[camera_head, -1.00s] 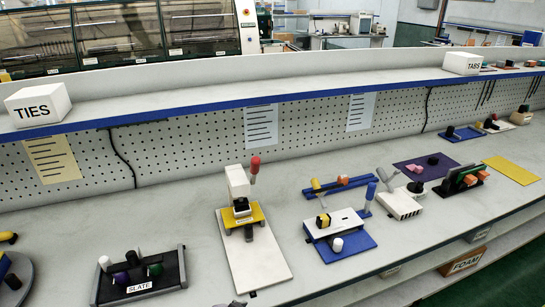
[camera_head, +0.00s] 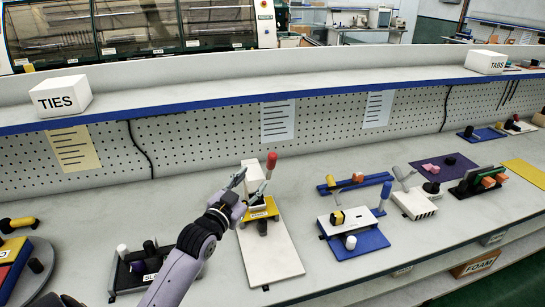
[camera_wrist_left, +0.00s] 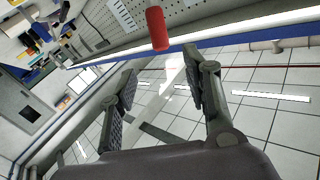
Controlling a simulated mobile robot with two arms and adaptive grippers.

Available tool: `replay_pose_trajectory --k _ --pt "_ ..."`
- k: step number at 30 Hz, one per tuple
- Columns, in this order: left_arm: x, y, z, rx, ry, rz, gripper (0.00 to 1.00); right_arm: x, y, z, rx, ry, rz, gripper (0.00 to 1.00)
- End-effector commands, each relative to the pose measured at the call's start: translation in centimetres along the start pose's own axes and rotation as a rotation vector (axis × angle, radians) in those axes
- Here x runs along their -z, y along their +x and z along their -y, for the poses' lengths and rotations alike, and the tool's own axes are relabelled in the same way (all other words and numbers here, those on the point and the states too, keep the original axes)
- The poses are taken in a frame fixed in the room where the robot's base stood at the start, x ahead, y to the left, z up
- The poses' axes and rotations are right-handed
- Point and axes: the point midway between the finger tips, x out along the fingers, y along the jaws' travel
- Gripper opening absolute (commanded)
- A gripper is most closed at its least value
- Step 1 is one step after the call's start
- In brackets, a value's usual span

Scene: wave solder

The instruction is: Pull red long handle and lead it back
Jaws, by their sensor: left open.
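The red long handle (camera_head: 271,160) stands upright on the white press-like fixture (camera_head: 254,175), which has a yellow block (camera_head: 262,212) and a long white base plate (camera_head: 268,258). My left gripper (camera_head: 252,184) is open and empty, in front of the fixture's upper part and just left of and below the red grip in the head view. In the left wrist view the red handle (camera_wrist_left: 157,28) appears at the top, beyond the open fingers (camera_wrist_left: 160,85) and not between them. The gripper hides part of the fixture's white column. My right gripper is out of view.
Right of the fixture stands a blue-based fixture (camera_head: 362,241) with a blue upright handle (camera_head: 385,190). The black SLATE tray (camera_head: 127,278) lies left, partly behind my arm. The pegboard wall (camera_head: 200,150) and blue-edged shelf (camera_head: 220,113) rise behind.

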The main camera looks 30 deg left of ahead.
Motion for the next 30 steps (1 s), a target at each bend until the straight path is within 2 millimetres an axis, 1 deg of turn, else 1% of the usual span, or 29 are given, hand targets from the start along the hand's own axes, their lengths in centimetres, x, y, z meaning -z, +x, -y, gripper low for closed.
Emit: replay_pose_trajectory --k 1,9,15,18,21,25,30 --pt "0.4 1.2 0.1 0.001 -0.001 -0.001 0.44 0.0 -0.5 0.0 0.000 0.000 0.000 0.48" --pt "0.3 7.2 0.1 0.000 -0.002 0.000 0.44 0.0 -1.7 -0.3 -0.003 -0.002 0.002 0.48" --pt "0.2 10.9 0.1 0.000 0.000 0.002 0.44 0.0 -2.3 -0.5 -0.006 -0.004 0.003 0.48" --pt "0.1 12.2 0.0 -0.001 -0.001 0.001 0.44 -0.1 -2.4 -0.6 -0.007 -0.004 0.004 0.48" --pt "0.0 13.1 0.0 -0.001 0.000 0.003 0.44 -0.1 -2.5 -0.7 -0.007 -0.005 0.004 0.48" --pt "-0.1 13.6 -0.1 -0.001 0.001 0.002 0.44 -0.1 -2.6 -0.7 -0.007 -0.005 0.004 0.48" --pt "-0.1 13.7 -0.1 -0.001 0.001 0.002 0.44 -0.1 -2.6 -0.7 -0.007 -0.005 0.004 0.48"
